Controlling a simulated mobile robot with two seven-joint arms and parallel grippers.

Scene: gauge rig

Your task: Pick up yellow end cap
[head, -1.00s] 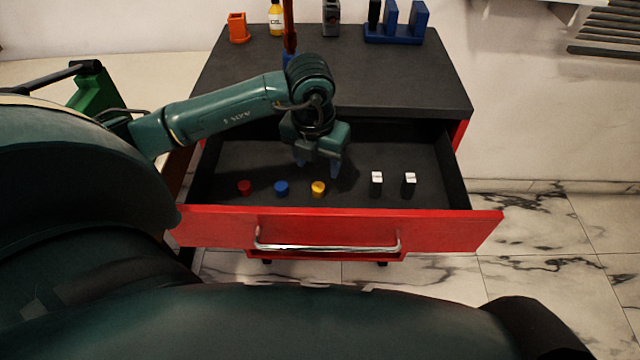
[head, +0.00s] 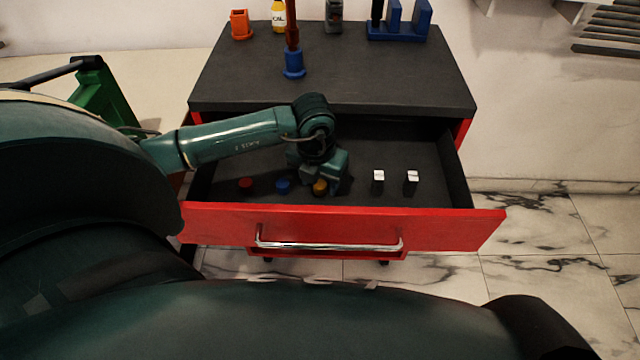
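The yellow end cap (head: 320,187) stands on the floor of the open red drawer, near its front wall. It is partly shaded by my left gripper (head: 322,181), which is low in the drawer, pointing down right at the cap. The fingers look apart, one to the left and one to the right of the cap. Whether they touch it is hard to see. A blue cap (head: 283,186) and a red cap (head: 246,184) stand in a row to the left. My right gripper is not in view.
Two black-and-white blocks (head: 378,182) (head: 411,183) stand right of the caps. The drawer front (head: 450,229) has a metal handle. On the cabinet top (head: 400,85) are a blue-based post (head: 293,64), an orange holder (head: 240,25), a yellow bottle (head: 278,16) and a blue rack (head: 398,33).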

